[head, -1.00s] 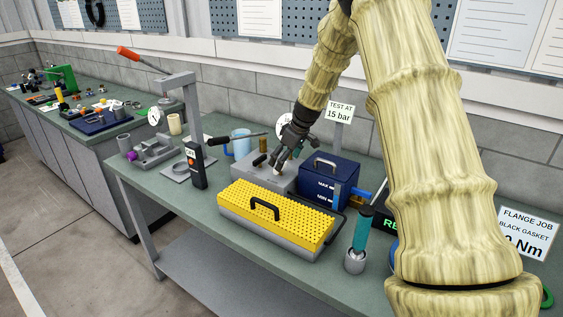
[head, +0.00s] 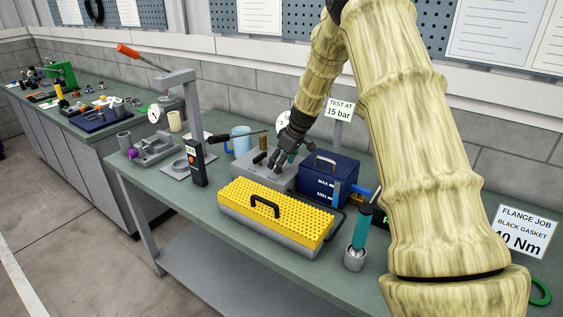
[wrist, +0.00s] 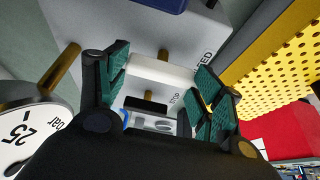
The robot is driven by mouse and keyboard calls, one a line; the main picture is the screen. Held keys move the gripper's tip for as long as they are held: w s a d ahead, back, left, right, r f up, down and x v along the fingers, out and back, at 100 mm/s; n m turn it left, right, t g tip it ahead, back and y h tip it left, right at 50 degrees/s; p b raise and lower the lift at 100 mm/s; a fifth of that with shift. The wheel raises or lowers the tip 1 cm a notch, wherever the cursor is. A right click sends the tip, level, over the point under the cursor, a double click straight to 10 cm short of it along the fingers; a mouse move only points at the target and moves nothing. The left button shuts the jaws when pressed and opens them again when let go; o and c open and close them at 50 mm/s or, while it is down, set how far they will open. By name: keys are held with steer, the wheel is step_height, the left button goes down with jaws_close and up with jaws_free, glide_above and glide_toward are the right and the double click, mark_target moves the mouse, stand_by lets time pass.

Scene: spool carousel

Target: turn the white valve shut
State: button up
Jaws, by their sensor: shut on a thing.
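The white valve handle (wrist: 160,73) shows in the wrist view as a pale bar on a grey block, lying across between my fingers. My gripper (wrist: 163,80) has its green-padded fingers at either end of the handle and is shut on it. Lettering that reads "STOP" is printed near the handle. In the head view my gripper (head: 285,157) points down onto the grey block (head: 250,167), and it hides the handle there. A round white gauge (wrist: 25,135) marked "25 bar" stands at the left in the wrist view.
A dark blue box (head: 345,173) marked MAX and MIN stands close to the right of the block. A yellow perforated case (head: 285,215) lies in front.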

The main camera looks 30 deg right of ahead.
steer(key=shift+m, duration=0.3)
steer(key=m+h, duration=0.1)
steer(key=m, duration=0.2)
steer(key=shift+m+h, duration=0.3)
steer(key=shift+h, duration=0.1)
steer(key=m+h+p, duration=0.1)
steer(key=m, duration=0.1)
steer(key=m+p, duration=0.1)
steer(key=m, duration=0.1)
steer(key=shift+a+r+h, duration=0.15)
steer(key=shift+a+h, duration=0.05)
steer(key=shift+h, duration=0.2)
steer(key=m+h+p, duration=0.1)
steer(key=m+p, duration=0.1)
steer(key=m, duration=0.3)
steer(key=shift+w+g, duration=0.1)
steer(key=shift+g, duration=0.2)
steer(key=shift+w+a+m+g+h+p, duration=0.1)
steer(key=shift+m+g+h+p, duration=0.25)
steer(key=shift+m, duration=0.8)
steer(key=shift+m+g+h+p, duration=0.15)
steer(key=shift+m+g+h, duration=0.25)
steer(key=shift+m, duration=0.75)
steer(key=o, duration=1)
